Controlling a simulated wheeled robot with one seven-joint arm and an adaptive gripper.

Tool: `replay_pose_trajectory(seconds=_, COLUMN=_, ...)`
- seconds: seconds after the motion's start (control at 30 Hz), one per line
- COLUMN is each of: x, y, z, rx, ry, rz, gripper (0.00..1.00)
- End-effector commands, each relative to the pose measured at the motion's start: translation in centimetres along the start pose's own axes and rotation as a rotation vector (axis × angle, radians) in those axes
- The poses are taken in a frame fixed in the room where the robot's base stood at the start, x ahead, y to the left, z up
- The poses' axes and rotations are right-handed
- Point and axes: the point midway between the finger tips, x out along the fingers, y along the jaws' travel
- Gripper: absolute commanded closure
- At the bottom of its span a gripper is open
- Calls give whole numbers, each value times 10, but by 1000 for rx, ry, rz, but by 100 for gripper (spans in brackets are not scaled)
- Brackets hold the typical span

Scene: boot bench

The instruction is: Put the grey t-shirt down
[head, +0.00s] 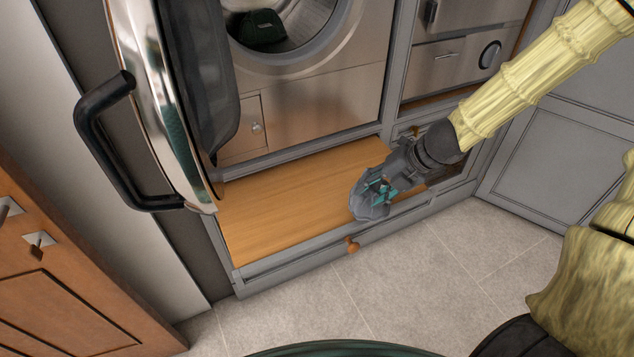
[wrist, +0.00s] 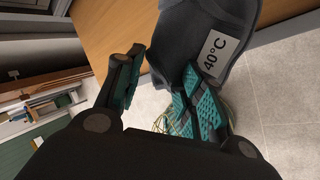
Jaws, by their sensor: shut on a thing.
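My gripper (head: 383,189) reaches in from the right, low over the front edge of the wooden shelf below the washing machine. It is shut on the grey t-shirt (head: 368,208), a small dark grey bundle at the fingertips. In the wrist view the grey t-shirt (wrist: 190,45) lies beyond and between the teal-padded fingers (wrist: 160,85), with a white "40°C" label facing the camera. The shirt overlaps the wooden shelf (head: 280,205) in both views. I cannot tell whether it touches the wood.
The washing machine's open round door (head: 165,110) with a black handle hangs over the shelf's left end. A dark green cap (head: 262,27) lies in the drum. The shelf's left and middle are clear. A grey rail with a wooden knob (head: 352,245) runs along the front, above tiled floor.

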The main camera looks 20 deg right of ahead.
Motion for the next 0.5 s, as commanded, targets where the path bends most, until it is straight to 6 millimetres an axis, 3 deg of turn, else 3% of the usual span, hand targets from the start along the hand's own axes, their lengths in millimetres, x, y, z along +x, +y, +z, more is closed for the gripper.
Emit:
replay_pose_trajectory(seconds=0.17, x=1, y=2, z=12, rx=1, ry=-5, rz=-2, gripper=100)
replay_pose_trajectory(seconds=0.5, x=11, y=5, z=73, rx=0, ry=-3, rz=-3, gripper=100)
